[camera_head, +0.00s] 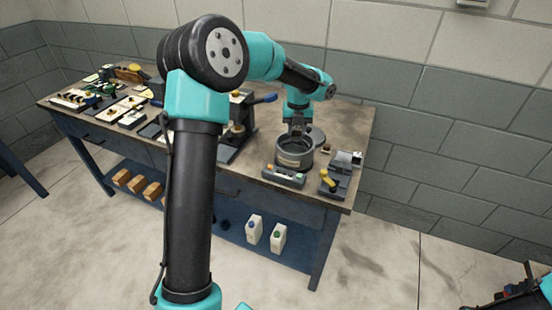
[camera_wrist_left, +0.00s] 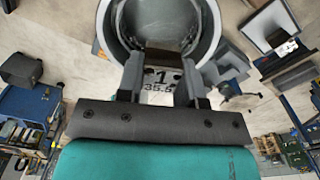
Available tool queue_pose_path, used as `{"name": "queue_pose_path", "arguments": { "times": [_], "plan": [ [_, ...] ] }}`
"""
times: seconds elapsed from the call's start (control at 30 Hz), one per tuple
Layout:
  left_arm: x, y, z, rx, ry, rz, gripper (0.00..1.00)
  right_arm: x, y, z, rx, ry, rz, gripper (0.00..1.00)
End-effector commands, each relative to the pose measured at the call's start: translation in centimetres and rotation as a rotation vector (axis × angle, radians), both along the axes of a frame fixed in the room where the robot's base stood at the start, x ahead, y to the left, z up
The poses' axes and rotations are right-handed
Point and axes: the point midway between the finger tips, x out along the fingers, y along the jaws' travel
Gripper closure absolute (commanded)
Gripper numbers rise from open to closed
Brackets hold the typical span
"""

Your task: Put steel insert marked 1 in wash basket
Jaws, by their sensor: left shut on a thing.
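My left gripper (camera_head: 297,129) is directly above the round grey metal vessel (camera_head: 292,160) near the right end of the bench. This vessel appears to hold or be the wash basket; I cannot tell which. In the left wrist view, my left gripper (camera_wrist_left: 161,74) is shut on a steel insert (camera_wrist_left: 161,83) marked "1" and "35.6". The insert lies between the two fingers, with the open round vessel (camera_wrist_left: 214,20) beyond it. In the head view the insert is too small to make out. My right gripper is not in view.
A small grey device with a yellow handle (camera_head: 328,181) stands right of the vessel, near the bench edge. A grey press with a blue lever (camera_head: 265,99) stands to the left. Trays and small parts (camera_head: 100,98) cover the left end. Bottles (camera_head: 255,228) stand on the lower shelf.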

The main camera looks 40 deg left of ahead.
Motion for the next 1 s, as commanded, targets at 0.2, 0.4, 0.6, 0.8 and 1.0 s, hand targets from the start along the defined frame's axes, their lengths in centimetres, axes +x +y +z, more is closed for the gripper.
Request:
{"name": "queue_pose_path", "arguments": {
  "times": [0.2,0.4,0.6,0.8,1.0],
  "plan": [
    [-0.1,-0.1,0.1,0.001,-0.001,0.005,0.98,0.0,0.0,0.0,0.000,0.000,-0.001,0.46],
    [-0.1,-0.1,-0.2,0.001,0.001,0.004,0.98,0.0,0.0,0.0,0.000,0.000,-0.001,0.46],
    [-0.2,-0.1,-2.8,0.001,0.004,0.003,0.98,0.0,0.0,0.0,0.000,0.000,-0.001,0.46],
    [-0.1,-0.1,-5.8,0.001,0.003,0.004,0.98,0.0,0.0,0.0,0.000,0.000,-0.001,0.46],
    [-0.1,-0.1,-6.2,0.001,-0.001,0.004,0.98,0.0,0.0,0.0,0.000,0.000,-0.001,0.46]
  ]
}}
